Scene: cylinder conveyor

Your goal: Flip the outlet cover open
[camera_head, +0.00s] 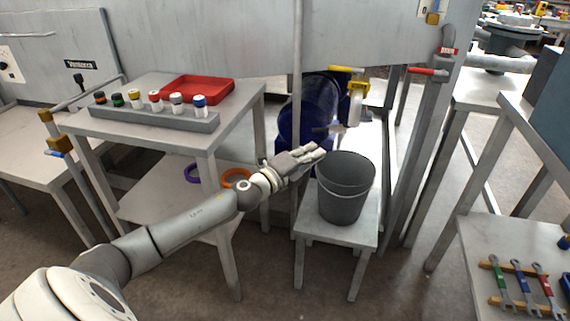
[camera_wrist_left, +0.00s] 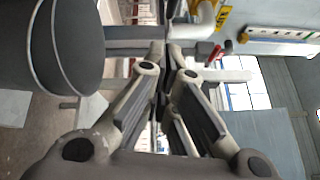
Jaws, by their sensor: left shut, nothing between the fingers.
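Under the grey machine body, a white outlet fitting (camera_head: 355,105) with yellow parts stands beside a dark blue rounded container (camera_head: 308,108). I cannot clearly tell which piece is the outlet cover or whether it is open. My left gripper (camera_head: 318,150) reaches in from the left, just below and in front of the fitting and near the bucket's rim. It is shut and empty. In the left wrist view its fingers (camera_wrist_left: 170,62) are together, pointing toward white piping (camera_wrist_left: 202,22). My right gripper is out of view.
A grey bucket (camera_head: 344,203) stands on a small table (camera_head: 312,226) right below my left gripper. A left table holds a red tray (camera_head: 198,90) and a rack (camera_head: 150,120) of several capped bottles. A red-handled valve (camera_head: 428,71) and metal posts stand at right.

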